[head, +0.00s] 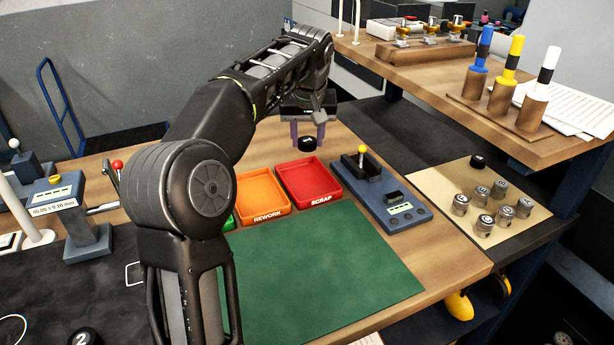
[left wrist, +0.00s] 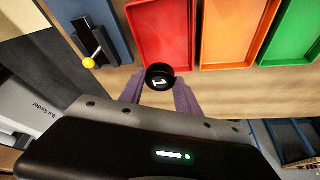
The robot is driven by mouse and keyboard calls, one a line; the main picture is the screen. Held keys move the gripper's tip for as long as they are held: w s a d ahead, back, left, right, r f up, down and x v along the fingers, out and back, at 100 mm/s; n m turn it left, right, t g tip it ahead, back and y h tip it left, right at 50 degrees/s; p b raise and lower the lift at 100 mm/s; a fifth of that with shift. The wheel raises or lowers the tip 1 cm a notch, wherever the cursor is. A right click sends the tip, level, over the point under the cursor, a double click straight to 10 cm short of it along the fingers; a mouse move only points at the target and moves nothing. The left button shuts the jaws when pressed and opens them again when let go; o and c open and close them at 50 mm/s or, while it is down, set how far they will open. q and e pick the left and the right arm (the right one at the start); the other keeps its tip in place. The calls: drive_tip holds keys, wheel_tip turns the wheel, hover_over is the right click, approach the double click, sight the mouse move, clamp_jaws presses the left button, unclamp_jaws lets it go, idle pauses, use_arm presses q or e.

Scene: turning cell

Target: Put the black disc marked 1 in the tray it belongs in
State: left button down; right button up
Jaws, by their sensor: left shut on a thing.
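The black disc (head: 309,144) marked 1 is held between the purple fingers of my left gripper (head: 308,136). The gripper is above the bench, just beyond the far edge of the red tray (head: 341,193) marked SCRAP. The orange tray (head: 243,214) marked REWORK is left of it. A green tray (head: 229,223) is mostly hidden by my arm; it shows more in the left wrist view (left wrist: 292,35). My right gripper is out of view.
A blue gauge (head: 383,205) with a yellow-knobbed lever stands right of the red tray. Metal parts and another black disc (head: 479,161) sit on a beige mat (head: 421,182). A disc marked 2 (head: 82,338) is at lower left. The green mat (head: 320,270) is clear.

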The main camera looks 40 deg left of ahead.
use_arm(q)
drive_tip(key=shift+s+d+r, duration=0.1)
hover_over(307, 181)
drive_tip(key=s+d, duration=0.1)
drive_tip(key=shift+s+f+b, duration=0.1)
drive_tip(key=shift+f+b, duration=0.25)
drive_tip(key=shift+f, duration=2.8)
drive_tip(key=shift+f, duration=1.9)
drive_tip(key=shift+f, duration=0.1)
drive_tip(key=c, duration=0.9)
unclamp_jaws()
drive_tip(key=shift+o, duration=0.2)
